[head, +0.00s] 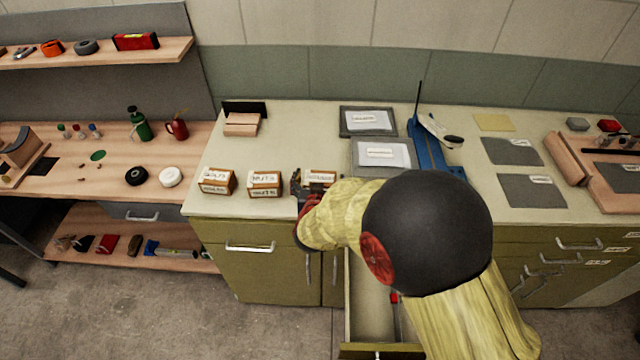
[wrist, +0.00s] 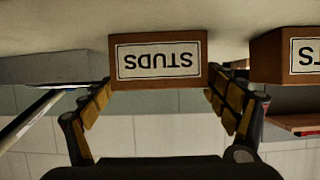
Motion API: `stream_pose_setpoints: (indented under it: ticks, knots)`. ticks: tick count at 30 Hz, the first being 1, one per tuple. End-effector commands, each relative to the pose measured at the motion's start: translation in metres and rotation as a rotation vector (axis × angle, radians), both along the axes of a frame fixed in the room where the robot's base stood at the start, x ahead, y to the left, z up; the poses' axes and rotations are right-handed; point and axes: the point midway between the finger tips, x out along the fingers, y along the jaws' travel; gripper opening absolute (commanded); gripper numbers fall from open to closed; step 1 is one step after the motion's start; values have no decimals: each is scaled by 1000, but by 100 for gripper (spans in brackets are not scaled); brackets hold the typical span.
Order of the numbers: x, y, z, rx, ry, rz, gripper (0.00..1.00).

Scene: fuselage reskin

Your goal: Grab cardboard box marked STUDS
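The small brown cardboard box marked STUDS (wrist: 158,62) stands on the counter. Its white label faces the wrist camera and reads upside down there. In the head view the box (head: 322,177) is the rightmost of three in a row and is partly hidden by my gripper and arm. My gripper (head: 303,188) is at its front left in that view. In the wrist view the yellow-padded fingers (wrist: 160,100) lie on either side of the box, very close to its side edges. The gripper looks open around it; firm contact does not show.
Two similar boxes, one marked NUTS (head: 264,184) and another (head: 217,181), stand to the left. Grey trays (head: 383,154) lie behind, beside a blue tool (head: 432,150). An open drawer (head: 352,305) juts out below my arm.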

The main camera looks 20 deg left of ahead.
Motion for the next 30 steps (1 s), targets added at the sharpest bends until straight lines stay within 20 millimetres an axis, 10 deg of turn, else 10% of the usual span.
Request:
stream_pose_setpoints:
  ticks: [30]
  knots:
    - [0, 0, 1, 2, -3, 0, 30]
